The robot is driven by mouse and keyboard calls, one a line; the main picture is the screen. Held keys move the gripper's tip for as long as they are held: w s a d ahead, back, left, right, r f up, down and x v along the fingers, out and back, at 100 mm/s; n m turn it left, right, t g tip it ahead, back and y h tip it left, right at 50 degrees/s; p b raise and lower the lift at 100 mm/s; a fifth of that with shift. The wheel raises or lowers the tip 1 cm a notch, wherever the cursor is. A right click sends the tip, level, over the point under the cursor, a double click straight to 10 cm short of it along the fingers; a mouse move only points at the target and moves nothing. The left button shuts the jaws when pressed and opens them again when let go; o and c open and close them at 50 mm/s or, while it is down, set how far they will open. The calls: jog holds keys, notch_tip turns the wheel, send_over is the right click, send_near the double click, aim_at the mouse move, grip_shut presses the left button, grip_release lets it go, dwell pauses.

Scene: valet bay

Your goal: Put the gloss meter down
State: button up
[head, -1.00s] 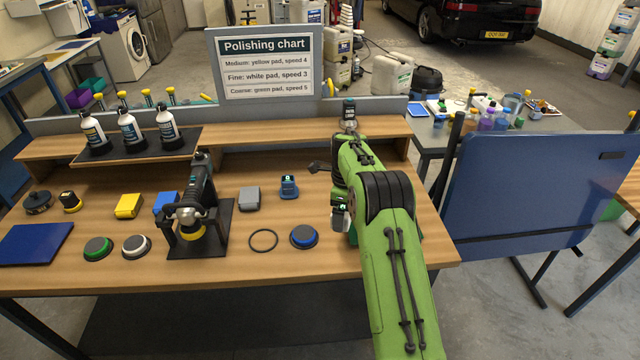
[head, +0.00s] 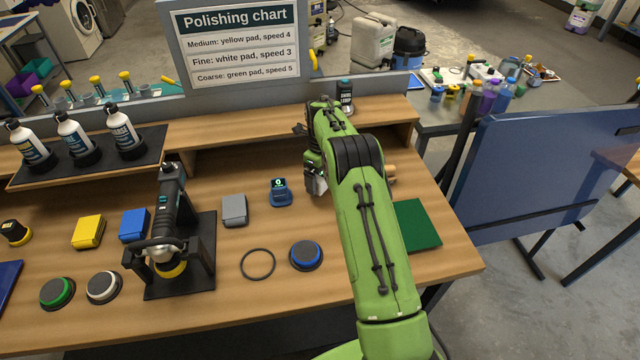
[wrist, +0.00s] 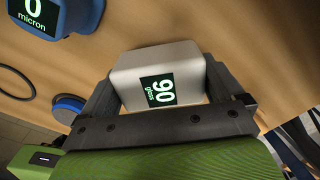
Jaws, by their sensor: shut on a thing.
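The gloss meter (wrist: 190,63) is a pale grey-white box with a dark display reading "90 gloss" in the wrist view. My gripper (wrist: 163,92) is shut on it, one finger along each side. In the head view my gripper (head: 316,178) is over the back part of the wooden bench, mostly hidden by my green arm, and only a bit of the meter shows. The wrist view shows bench wood beyond the meter; whether it touches the bench, I cannot tell.
A blue micron gauge (head: 280,192) stands just left of my gripper, with a grey block (head: 234,210) beyond it. A blue pad (head: 306,256) and a black ring (head: 257,263) lie nearer the front. A green mat (head: 416,226) lies right of my arm. A raised shelf (head: 245,118) runs behind.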

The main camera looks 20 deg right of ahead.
jog(key=shift+f, duration=1.55)
